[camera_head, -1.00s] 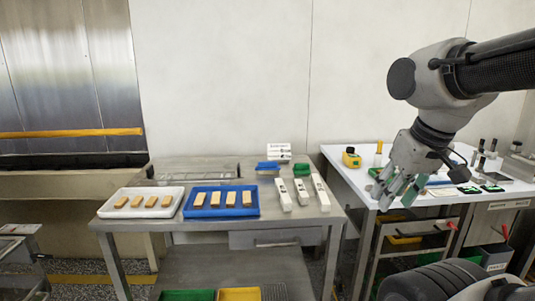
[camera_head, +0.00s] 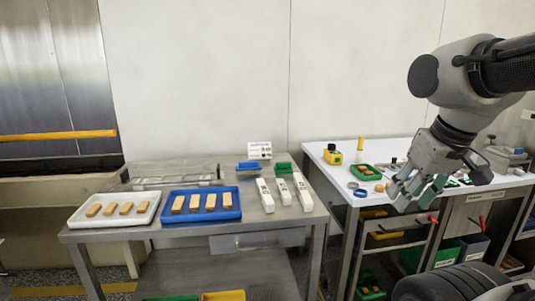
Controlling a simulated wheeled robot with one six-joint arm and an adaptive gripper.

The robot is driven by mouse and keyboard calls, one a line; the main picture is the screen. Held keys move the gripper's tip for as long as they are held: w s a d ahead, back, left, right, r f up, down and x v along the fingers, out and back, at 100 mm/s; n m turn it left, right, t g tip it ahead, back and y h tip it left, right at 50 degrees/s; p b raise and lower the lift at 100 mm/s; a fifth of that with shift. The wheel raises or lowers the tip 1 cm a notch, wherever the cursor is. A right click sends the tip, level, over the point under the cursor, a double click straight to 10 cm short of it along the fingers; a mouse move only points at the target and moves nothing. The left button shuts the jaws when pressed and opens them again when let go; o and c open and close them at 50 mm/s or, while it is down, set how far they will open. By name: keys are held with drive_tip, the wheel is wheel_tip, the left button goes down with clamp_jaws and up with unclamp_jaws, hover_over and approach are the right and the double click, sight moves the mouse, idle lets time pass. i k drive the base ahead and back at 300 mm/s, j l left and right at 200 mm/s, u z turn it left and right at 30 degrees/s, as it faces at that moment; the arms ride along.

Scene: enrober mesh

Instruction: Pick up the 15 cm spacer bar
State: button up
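Three white spacer bars lie side by side at the right end of the steel table: a left one (camera_head: 265,195), a middle one (camera_head: 284,192) and a right one (camera_head: 302,191). They carry small dark marks, too small to read, so I cannot tell which is the 15 cm bar.
The steel table (camera_head: 200,246) also holds a white tray (camera_head: 84,224) and a blue tray (camera_head: 177,216) of tan blocks. The white table (camera_head: 330,172) at right is cluttered.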

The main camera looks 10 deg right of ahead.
sight(283, 192)
drive_tip(key=i+j, duration=0.1)
drive_tip(key=i, duration=0.85)
